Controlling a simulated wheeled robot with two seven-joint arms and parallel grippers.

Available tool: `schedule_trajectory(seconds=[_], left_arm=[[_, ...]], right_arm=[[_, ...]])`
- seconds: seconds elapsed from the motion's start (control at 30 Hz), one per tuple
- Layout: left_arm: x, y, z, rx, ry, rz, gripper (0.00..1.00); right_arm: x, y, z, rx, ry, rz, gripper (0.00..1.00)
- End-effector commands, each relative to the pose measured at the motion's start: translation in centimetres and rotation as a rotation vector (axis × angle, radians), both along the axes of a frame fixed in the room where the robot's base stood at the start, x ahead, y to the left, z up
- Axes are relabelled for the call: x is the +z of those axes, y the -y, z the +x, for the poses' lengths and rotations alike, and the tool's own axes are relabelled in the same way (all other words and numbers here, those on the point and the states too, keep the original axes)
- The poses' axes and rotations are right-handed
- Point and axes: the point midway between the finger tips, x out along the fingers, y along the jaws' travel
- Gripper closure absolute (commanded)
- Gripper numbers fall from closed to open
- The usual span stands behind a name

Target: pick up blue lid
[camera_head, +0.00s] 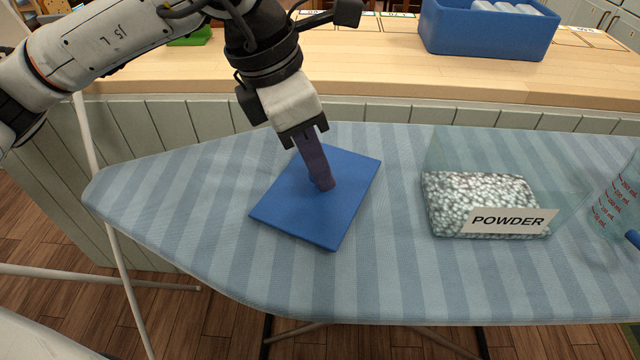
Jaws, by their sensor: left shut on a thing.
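The blue lid (290,205) is a flat blue square on the striped ironing board (190,205), left of the middle of the view. It looks to lie flat or nearly so; I cannot tell whether there is a gap under it. My left gripper (322,184) reaches down from above, its fingertips at the middle of the lid. It is shut on the lid, seemingly at a handle that the fingers hide. My right gripper is not in view.
A clear container of white grains labelled POWDER (480,203) stands right of the lid. A clear measuring cup (615,200) is at the right edge. Behind is a wooden counter (370,75) with a blue bin (487,32). The board's left end is clear.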

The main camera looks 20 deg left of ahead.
Motion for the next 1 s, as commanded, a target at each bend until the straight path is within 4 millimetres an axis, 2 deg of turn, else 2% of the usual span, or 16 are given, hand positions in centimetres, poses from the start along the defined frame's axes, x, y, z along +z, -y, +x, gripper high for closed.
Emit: schedule_trajectory(seconds=[0.27, 0.37, 0.7, 0.83, 1.0], left_arm=[[0.4, 0.0, 0.0, 0.000, 0.001, 0.000, 1.00], [1.5, 0.1, 0.1, 0.000, 0.003, -0.003, 1.00], [8.1, 0.1, 0.1, 0.001, 0.003, -0.001, 1.00], [9.6, 0.0, 0.1, 0.001, 0.001, 0.000, 1.00], [10.1, 0.0, 0.0, 0.001, 0.000, -0.001, 1.00]], right_arm=[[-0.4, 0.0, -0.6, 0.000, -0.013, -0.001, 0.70], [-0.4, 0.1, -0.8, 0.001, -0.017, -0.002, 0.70], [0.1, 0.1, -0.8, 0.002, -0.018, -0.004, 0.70], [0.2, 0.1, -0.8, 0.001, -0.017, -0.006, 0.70], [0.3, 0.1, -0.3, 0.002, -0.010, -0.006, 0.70]])
